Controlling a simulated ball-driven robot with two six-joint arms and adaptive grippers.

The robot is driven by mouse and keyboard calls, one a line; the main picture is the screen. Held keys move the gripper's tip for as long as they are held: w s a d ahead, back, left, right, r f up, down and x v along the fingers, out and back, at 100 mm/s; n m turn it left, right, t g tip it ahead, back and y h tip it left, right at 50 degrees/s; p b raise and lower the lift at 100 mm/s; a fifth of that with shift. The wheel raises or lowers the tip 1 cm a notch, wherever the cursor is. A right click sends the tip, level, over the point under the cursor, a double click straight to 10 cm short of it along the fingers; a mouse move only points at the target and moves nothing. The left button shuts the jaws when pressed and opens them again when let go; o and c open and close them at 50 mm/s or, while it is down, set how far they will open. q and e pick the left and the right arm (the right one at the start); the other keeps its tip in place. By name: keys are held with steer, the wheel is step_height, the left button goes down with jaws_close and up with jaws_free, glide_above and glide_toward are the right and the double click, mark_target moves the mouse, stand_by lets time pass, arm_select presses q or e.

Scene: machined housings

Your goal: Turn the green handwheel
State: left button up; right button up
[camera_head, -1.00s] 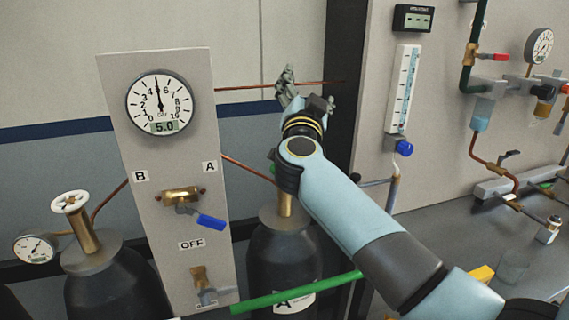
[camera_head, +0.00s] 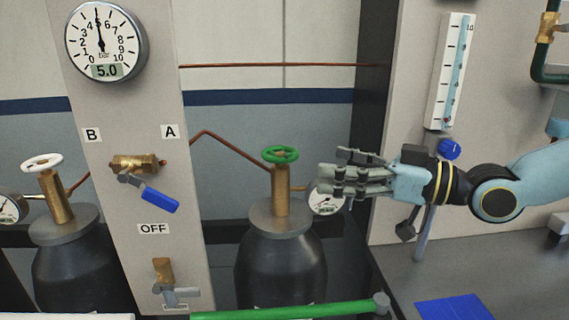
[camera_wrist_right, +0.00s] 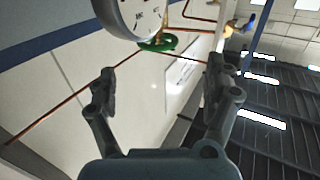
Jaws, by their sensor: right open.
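The green handwheel (camera_head: 280,154) sits on the brass valve of the dark gas cylinder (camera_head: 281,262) in the middle of the head view. It also shows in the right wrist view (camera_wrist_right: 158,43), beyond the fingertips and partly behind a round gauge (camera_wrist_right: 140,14). My right gripper (camera_head: 328,181) is to the right of the handwheel and slightly lower, apart from it, with its fingers pointing left. In the right wrist view its fingers (camera_wrist_right: 165,78) are spread wide with nothing between them. My left gripper is not in view.
A small gauge (camera_head: 326,200) on the cylinder valve is close behind my right fingertips. A panel (camera_head: 150,262) with a blue-handled valve (camera_head: 160,200) stands to the left. A green bar (camera_head: 290,309) crosses in front. A second cylinder (camera_head: 75,265) has a white handwheel (camera_head: 42,162).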

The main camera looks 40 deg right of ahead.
mark_target(298, 158)
steer(key=b+x, duration=0.7)
steer(key=shift+w+f, duration=0.1)
steer(key=shift+w, duration=0.2)
steer(key=shift+w+a+b, duration=0.25)
steer(key=shift+w+b, duration=0.2)
steer(key=shift+w, duration=0.15)
steer(key=shift+w+a, duration=0.25)
steer(key=shift+w, duration=0.05)
